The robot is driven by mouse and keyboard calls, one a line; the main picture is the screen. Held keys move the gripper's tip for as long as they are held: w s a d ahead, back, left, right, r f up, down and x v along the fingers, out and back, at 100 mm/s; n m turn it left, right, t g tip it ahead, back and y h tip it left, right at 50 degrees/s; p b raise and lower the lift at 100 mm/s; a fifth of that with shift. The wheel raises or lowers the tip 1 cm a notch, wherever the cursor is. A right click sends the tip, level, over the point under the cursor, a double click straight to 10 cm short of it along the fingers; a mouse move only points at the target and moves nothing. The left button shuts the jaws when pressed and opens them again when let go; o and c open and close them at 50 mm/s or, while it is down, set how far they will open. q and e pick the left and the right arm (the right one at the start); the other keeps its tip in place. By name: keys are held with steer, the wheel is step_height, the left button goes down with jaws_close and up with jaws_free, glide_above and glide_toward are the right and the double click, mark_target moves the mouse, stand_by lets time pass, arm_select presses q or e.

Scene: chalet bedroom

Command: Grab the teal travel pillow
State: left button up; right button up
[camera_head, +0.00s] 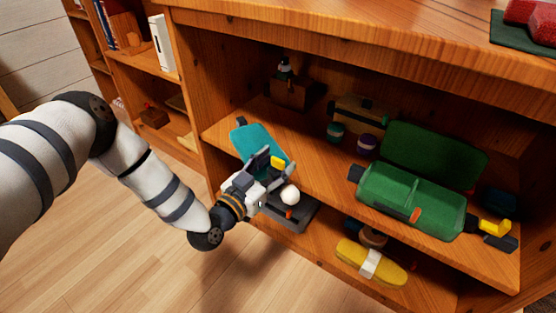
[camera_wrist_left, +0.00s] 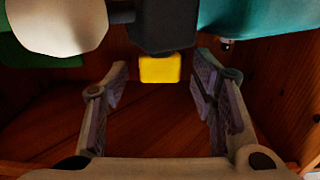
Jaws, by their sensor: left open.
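The teal travel pillow (camera_head: 256,143) lies tilted near the left end of the upper shelf in the head view. Its lower part is partly hidden behind my left gripper (camera_head: 262,178). In the left wrist view the pillow (camera_wrist_left: 272,14) fills the upper right corner, cut off by the frame edge. My left gripper (camera_wrist_left: 160,88) is open, with nothing between its fingers. The pillow is beyond and to the right of the fingers there, not between them. My right gripper is not in view.
A yellow-tipped dark object (camera_wrist_left: 160,68) is straight beyond the fingers. A white ball (camera_head: 290,195) is close to the gripper. A green case (camera_head: 412,200) lies to the right. A yellow item (camera_head: 371,263) sits lower. The shelf's left side panel (camera_head: 190,95) stands near the pillow.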

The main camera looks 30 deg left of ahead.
arm_select(q)
steer(key=s+a, duration=0.1)
steer(key=s, duration=0.9)
steer(key=shift+s, duration=0.3)
